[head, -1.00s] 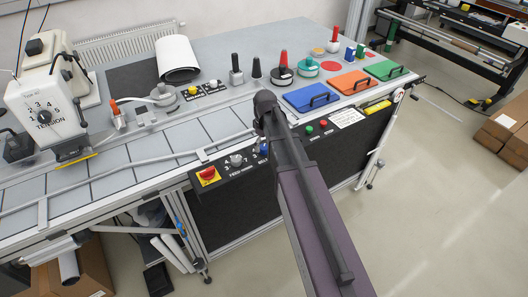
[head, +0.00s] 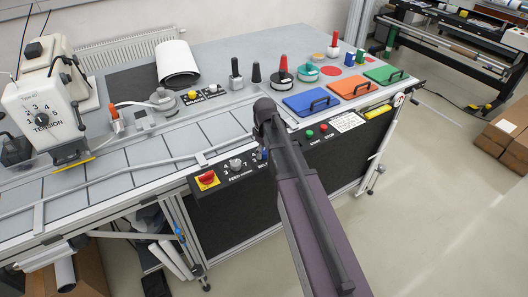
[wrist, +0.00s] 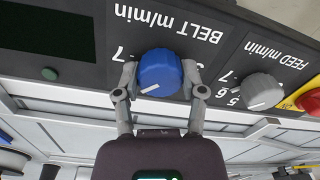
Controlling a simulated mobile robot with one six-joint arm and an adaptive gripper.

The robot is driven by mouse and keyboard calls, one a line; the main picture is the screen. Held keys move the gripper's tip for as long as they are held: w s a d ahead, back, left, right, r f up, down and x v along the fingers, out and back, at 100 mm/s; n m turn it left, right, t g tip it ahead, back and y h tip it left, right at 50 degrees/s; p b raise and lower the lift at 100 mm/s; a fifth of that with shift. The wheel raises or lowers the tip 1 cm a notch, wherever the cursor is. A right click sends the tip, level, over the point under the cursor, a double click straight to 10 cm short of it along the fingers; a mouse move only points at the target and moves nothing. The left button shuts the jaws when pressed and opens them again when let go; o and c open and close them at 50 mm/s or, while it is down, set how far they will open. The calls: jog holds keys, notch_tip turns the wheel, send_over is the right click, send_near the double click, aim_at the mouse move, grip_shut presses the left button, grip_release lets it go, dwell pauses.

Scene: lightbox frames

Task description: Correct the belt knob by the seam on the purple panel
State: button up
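The blue belt knob (wrist: 160,75) sits on a black control panel (wrist: 80,20) under upside-down "BELT m/min" lettering in the wrist view. Its white pointer line aims to the lower left of the picture. My gripper (wrist: 160,70) has one finger on each side of the knob, with the tips very close to its sides; I cannot tell whether they press on it. In the head view my arm hides most of the knob (head: 264,154) and the gripper. The panel looks black, not purple, and I make out no seam.
Green and red buttons (head: 316,130) lie beyond my arm.

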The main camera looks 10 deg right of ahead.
jog(key=shift+m, duration=0.4)
jog(key=m, duration=0.4)
jog(key=shift+s+m, duration=0.1)
jog(key=shift+m, duration=2)
jog(key=o, duration=1.2)
jog(key=shift+c, duration=0.2)
jog(key=shift+n, duration=0.3)
